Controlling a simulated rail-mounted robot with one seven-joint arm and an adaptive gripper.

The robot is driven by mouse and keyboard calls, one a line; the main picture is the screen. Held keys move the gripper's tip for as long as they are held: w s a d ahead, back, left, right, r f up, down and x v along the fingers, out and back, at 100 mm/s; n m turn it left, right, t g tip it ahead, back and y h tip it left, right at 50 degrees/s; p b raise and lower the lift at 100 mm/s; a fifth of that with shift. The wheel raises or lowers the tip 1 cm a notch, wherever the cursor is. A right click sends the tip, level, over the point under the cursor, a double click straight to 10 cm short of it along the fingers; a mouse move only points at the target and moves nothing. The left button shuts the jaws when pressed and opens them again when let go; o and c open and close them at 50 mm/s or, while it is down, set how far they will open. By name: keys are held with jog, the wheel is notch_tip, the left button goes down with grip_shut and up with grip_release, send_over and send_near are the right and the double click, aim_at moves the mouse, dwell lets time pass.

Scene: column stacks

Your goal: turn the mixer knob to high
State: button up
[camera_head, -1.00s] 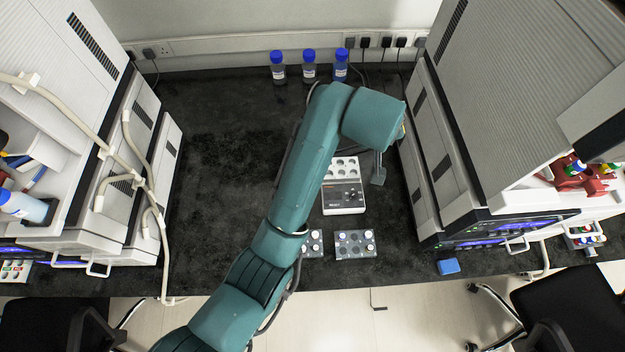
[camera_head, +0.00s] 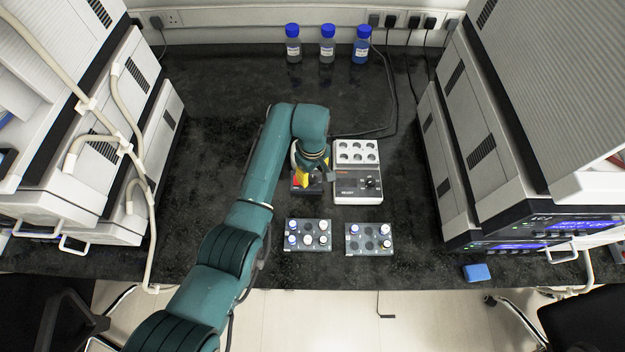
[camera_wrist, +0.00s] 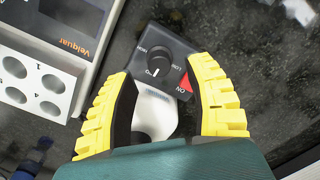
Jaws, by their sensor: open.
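The mixer (camera_wrist: 165,55) has a dark control face with a round black knob (camera_wrist: 155,65) and a red ON switch (camera_wrist: 188,84). White lettering rings the knob; LOW is at its right, and the other labels are too small to read surely. A white line on the knob points down in the wrist view. A pale rounded part (camera_wrist: 156,113) lies between my fingers. My gripper (camera_wrist: 160,70) is open, its yellow fingers on either side of the knob in the picture, with no contact visible. In the head view my gripper (camera_head: 307,180) hides most of the mixer.
A white block device (camera_head: 357,198) with wells and its own dial stands just right of the mixer. Two vial racks (camera_head: 308,245) (camera_head: 369,250) sit in front. Blue-capped bottles (camera_head: 327,50) stand at the back. Large instruments flank the bench (camera_head: 225,120), which is clear at left.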

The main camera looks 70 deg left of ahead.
aim_at(313, 178)
notch_tip(313, 178, down, 4)
jog(key=shift+r+b, duration=0.25)
jog(key=shift+b, duration=0.05)
grip_shut()
